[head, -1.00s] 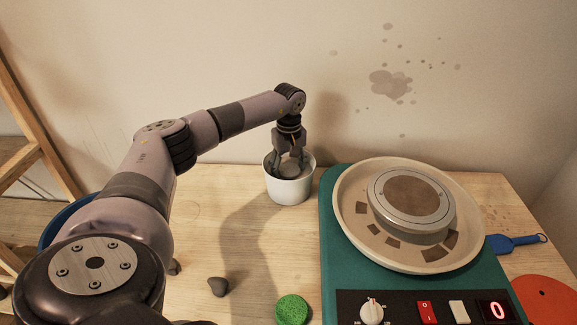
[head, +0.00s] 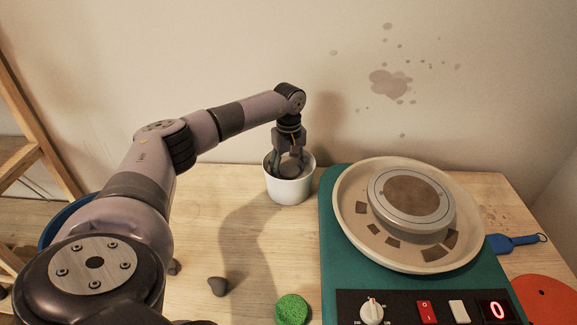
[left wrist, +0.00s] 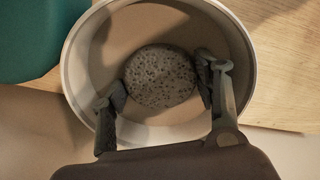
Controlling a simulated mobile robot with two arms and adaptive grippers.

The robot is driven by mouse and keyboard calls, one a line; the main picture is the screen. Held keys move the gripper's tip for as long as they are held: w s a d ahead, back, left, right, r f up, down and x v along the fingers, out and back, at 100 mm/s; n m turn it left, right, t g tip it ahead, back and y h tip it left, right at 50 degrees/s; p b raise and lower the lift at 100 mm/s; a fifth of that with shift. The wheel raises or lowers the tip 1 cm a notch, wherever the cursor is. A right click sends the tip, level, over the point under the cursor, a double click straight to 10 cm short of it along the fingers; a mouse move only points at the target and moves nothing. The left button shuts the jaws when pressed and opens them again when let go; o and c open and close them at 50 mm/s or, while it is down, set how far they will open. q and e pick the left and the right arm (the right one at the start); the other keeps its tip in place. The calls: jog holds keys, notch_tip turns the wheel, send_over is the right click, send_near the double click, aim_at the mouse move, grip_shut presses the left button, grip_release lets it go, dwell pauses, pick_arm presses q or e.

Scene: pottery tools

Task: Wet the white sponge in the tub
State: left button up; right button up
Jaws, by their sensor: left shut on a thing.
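The white tub (head: 290,190) stands on the table near the wall, left of the pottery wheel. My left gripper (head: 289,168) reaches straight down into it. In the left wrist view the gripper (left wrist: 164,85) is shut on the sponge (left wrist: 161,78), a round, pored piece that looks grey and damp. The sponge (head: 290,171) is inside the tub, below its rim (left wrist: 75,65), with cloudy beige water around it. How deep it sits in the water is hard to tell. My right gripper is out of view.
The teal pottery wheel (head: 335,268) with its cream pan stands to the right. A green sponge (head: 291,309) and a dark clay lump (head: 218,286) lie at the front. A blue tool (head: 516,241) and an orange disc (head: 545,297) are at the far right.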

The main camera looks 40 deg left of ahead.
aim_at(289, 169)
pick_arm(q)
jog(key=shift+r, duration=0.1)
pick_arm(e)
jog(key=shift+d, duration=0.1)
pick_arm(q)
jog(key=shift+r+p, duration=0.25)
jog(key=shift+p, duration=0.05)
jog(key=shift+r+p, duration=0.5)
jog(key=shift+r, duration=0.1)
jog(key=shift+r+p, duration=0.45)
jog(key=shift+r, duration=0.2)
jog(key=shift+r+p, duration=0.7)
jog(key=shift+r, duration=0.15)
jog(key=shift+r+p, duration=0.9)
jog(key=shift+r, duration=0.6)
notch_tip(289, 169, up, 3)
jog(key=p, duration=0.2)
jog(key=shift+p, duration=0.4)
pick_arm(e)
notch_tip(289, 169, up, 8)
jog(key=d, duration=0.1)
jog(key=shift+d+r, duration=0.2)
